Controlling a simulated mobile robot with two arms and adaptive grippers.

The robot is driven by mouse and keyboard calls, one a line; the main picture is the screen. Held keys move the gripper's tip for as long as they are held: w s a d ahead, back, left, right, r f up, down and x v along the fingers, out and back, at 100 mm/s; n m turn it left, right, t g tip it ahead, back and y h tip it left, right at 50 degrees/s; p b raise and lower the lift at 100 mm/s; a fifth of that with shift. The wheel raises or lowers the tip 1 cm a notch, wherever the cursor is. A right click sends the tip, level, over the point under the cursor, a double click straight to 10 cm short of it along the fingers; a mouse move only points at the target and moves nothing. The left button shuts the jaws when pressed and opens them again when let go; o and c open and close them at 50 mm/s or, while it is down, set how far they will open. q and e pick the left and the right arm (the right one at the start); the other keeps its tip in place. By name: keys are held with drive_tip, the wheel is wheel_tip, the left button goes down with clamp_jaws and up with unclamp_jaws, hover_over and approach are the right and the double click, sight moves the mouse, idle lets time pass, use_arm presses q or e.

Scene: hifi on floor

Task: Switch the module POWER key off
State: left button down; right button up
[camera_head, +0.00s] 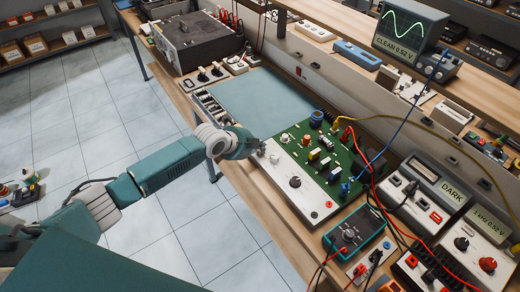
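The module is a green circuit board (322,150) with a pale front panel (308,188), lying on the wooden bench. The panel carries a black knob (295,182) and small controls. My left arm comes in from the left, and its gripper (262,150) is at the panel's far left end. The fingers are small and partly hidden by the wrist, so I cannot tell whether they are open or touching a control. I cannot make out which control is the POWER key; it may be hidden by the gripper. My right gripper is not in view.
A blue-grey mat (262,103) lies clear behind the gripper. A teal multimeter (355,236) and red and black leads lie right of the module. The oscilloscope (409,30) shows a sine wave and "CLEAN 0.52 V". A meter (440,183) reads "DARK". A black instrument (195,40) stands far left.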

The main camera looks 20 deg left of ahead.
use_arm(q)
drive_tip(key=shift+f, duration=0.1)
idle(0.3)
drive_tip(key=shift+f+b, duration=0.35)
drive_tip(key=shift+b, duration=0.1)
drive_tip(key=shift+r, duration=0.1)
drive_tip(key=shift+r+p, duration=0.3)
drive_tip(key=shift+r, duration=0.05)
wheel_tip(320, 180, up, 6)
drive_tip(key=p, duration=0.5)
idle(0.4)
